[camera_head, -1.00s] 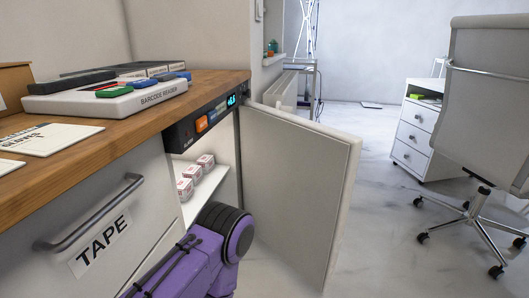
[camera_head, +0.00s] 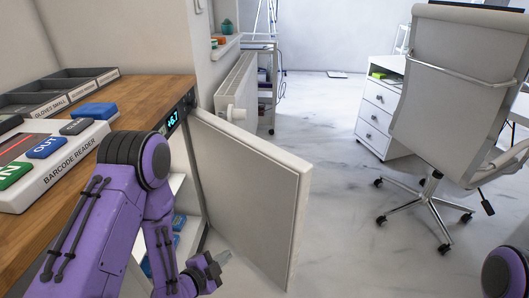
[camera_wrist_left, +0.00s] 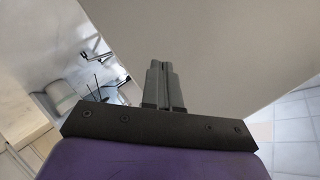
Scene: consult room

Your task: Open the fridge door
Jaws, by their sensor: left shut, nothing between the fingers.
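The fridge door (camera_head: 245,195) is a white panel that stands swung open to the right of the counter, hinged near the display (camera_head: 172,119) reading +6.7. Behind my arm, part of the fridge interior (camera_head: 180,190) shows, with blue items inside. My left gripper (camera_head: 222,258) is low in front of the inner face of the door, near its lower part. In the left wrist view its fingers (camera_wrist_left: 163,68) are closed together with nothing between them, and a pale panel fills the space ahead. I cannot tell whether they touch it. My right gripper is not in view; a purple part of my right arm shows at lower right.
The wooden counter (camera_head: 160,90) holds a barcode reader (camera_head: 60,165) and grey trays (camera_head: 65,90). A radiator (camera_head: 236,88) and a trolley (camera_head: 265,85) stand behind the door. An office chair (camera_head: 445,100) and a drawer unit (camera_head: 378,110) are at right. The floor between is clear.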

